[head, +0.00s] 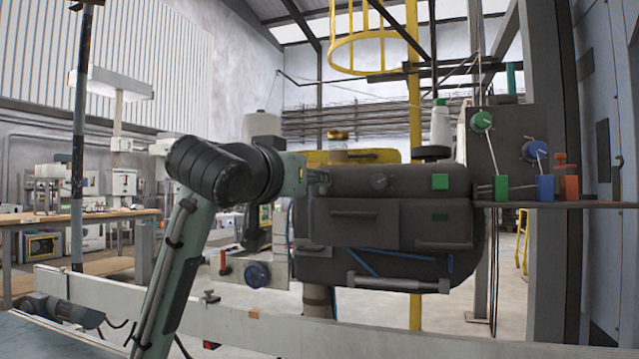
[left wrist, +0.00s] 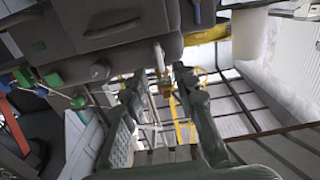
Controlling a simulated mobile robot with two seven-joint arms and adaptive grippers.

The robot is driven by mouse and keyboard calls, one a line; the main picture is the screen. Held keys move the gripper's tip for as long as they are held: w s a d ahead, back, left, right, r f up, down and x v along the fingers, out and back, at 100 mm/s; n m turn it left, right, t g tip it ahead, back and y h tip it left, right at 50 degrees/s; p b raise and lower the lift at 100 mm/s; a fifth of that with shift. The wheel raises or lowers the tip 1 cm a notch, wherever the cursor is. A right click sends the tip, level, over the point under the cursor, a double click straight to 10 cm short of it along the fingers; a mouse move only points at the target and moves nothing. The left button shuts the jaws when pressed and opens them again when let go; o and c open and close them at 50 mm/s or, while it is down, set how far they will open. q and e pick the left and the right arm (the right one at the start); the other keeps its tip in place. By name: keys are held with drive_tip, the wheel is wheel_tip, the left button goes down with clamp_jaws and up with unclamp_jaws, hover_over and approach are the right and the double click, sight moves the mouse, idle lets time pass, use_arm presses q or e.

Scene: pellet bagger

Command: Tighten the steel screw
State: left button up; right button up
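The dark machine body (head: 405,195) fills the middle of the head view, with a round knob (head: 380,182) and handles on its front. My left gripper (head: 320,181) is at the left end of this body. In the left wrist view its two dark fingers (left wrist: 158,84) stand apart. My gripper hides this spot in the head view. My right gripper is in neither view.
A shelf with green, blue and orange blocks (head: 545,187) juts out at the right. A long grey bar (head: 398,284) runs along the body's lower front. A pale rail (head: 260,325) crosses the foreground. A wooden bench (head: 75,216) stands at the back left.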

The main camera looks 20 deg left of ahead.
use_arm(q)
drive_tip(key=w, duration=0.4)
drive_tip(key=shift+w+d, duration=0.1)
drive_tip(key=shift+w, duration=0.3)
clamp_jaws()
